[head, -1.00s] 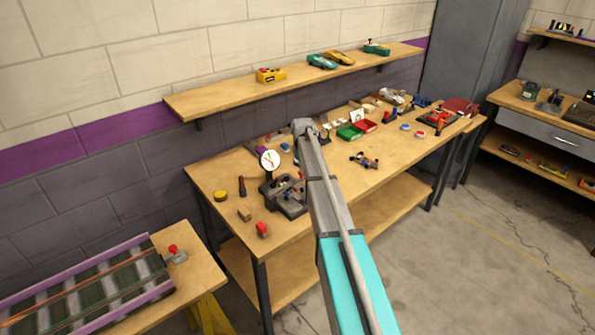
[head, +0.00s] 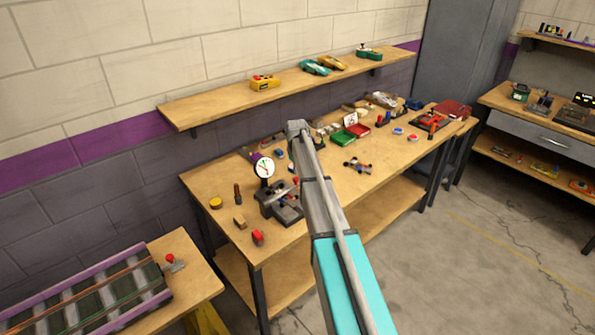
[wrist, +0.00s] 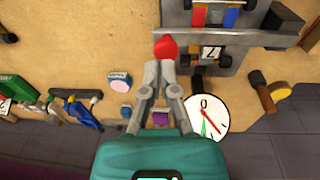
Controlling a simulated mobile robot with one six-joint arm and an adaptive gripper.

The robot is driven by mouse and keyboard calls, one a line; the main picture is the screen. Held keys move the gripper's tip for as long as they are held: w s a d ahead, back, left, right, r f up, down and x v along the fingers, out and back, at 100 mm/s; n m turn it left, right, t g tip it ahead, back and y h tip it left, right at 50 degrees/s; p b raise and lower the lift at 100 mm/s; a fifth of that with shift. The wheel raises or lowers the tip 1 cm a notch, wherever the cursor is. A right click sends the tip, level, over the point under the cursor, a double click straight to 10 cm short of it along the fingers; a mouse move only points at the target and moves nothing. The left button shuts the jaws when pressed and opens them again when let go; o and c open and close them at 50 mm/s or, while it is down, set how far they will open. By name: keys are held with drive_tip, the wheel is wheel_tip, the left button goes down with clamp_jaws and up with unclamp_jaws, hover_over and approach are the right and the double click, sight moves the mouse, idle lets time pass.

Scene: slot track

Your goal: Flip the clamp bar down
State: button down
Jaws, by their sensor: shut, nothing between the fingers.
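The grey clamp fixture (head: 278,205) stands on the workbench beside a round white dial gauge (head: 263,168). In the wrist view the fixture (wrist: 202,75) is at the top, with a small wheeled car on it and a tag marked 7. A red knob (wrist: 165,47) shows at the fixture's left edge; I take it to be the clamp bar's handle end. The bar itself is hard to make out. My gripper (wrist: 160,65) is shut and empty, its tips just below the red knob in the picture; I cannot tell whether they touch. The head view hides my gripper behind my arm.
The dial gauge (wrist: 207,118) is close right of my gripper in the wrist view. A wood-handled tool (wrist: 272,95) lies beyond it. The wall shelf (head: 220,100) runs behind the bench.

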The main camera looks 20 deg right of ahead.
wheel_tip(320, 180, up, 11)
drive_tip(key=p, duration=1)
drive_tip(key=shift+s+d, duration=0.2)
drive_tip(key=shift+s, duration=0.2)
drive_tip(key=shift+r, duration=0.1)
drive_tip(key=s+a+f+m+b, duration=0.1)
drive_tip(key=s+a, duration=0.5)
drive_tip(key=s, duration=0.5)
drive_tip(key=s+a+f+m+b, duration=0.1)
drive_tip(key=s+a, duration=0.5)
drive_tip(key=s, duration=0.6)
drive_tip(key=s+a+f+m+g+b, duration=0.1)
drive_tip(key=s+a+f+m+b, duration=0.1)
drive_tip(key=s+a, duration=0.4)
drive_tip(key=s+f, duration=0.1)
drive_tip(key=s, duration=0.4)
drive_tip(key=shift+s+y+b, duration=0.3)
drive_tip(key=shift+s, duration=0.05)
